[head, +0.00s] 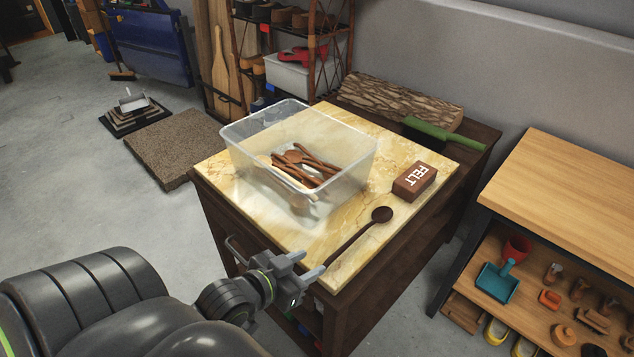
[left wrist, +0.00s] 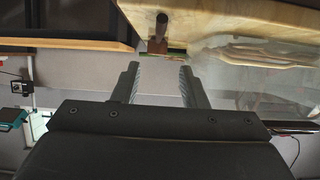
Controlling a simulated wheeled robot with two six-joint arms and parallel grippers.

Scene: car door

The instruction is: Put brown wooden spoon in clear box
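A brown wooden spoon (head: 381,215) lies on the yellow marble top, right of the clear box (head: 350,185), its handle pointing toward my left gripper. The clear box holds several other wooden utensils (head: 303,165), brown and pale. My left gripper (head: 304,264) is open and empty at the table's front edge, its fingers apart near the spoon's handle end. In the left wrist view the open fingers (left wrist: 158,84) show, with a brown handle (left wrist: 162,24), seemingly the spoon's, ahead between them. My right gripper is not in view.
A brown block marked FELT (head: 414,181) lies behind the spoon. A green-handled brush (head: 430,132) and a log (head: 395,101) lie at the back. A wooden workbench (head: 570,190) stands at the right, with a gap between it and the table.

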